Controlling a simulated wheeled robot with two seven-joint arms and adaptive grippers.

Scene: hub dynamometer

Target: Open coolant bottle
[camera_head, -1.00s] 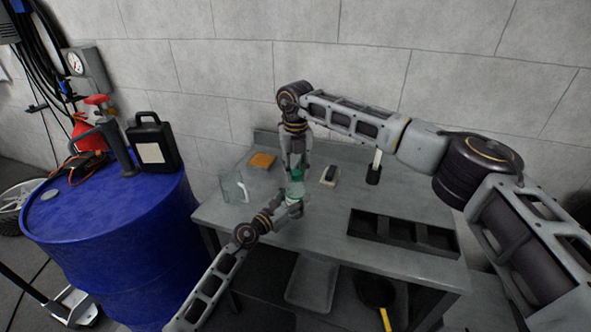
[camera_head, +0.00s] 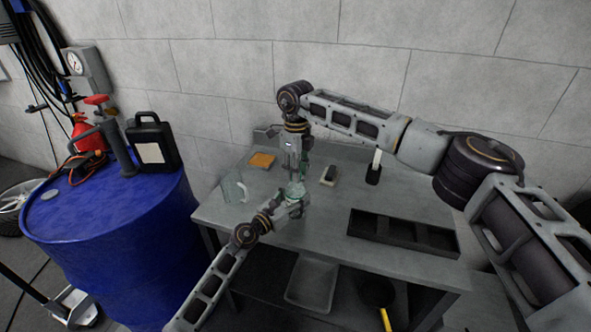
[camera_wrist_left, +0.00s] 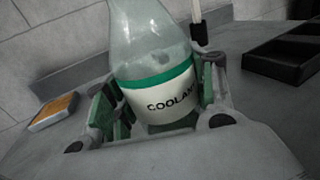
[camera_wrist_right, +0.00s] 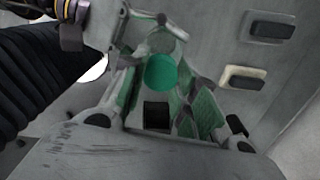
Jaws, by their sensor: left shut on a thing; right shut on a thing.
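The coolant bottle (camera_head: 295,189) stands out from the bench in my left gripper (camera_head: 290,205). In the left wrist view the bottle (camera_wrist_left: 152,45) is clear, with a green band and a white COOLANT label, and my left fingers are shut around its lower body. Its top is out of that view. My right gripper (camera_head: 295,172) points down right above the bottle. In the right wrist view the green cap (camera_wrist_right: 161,73) sits between its shut fingers. I cannot tell whether the cap still touches the bottle's neck.
A grey bench (camera_head: 330,225) bears a black divided tray (camera_head: 403,234), an orange sponge (camera_head: 262,160), a clear jug (camera_head: 234,188), a brush (camera_head: 328,175) and a white-handled tool (camera_head: 374,168). A blue drum (camera_head: 110,230) stands left. The bench between bottle and tray is clear.

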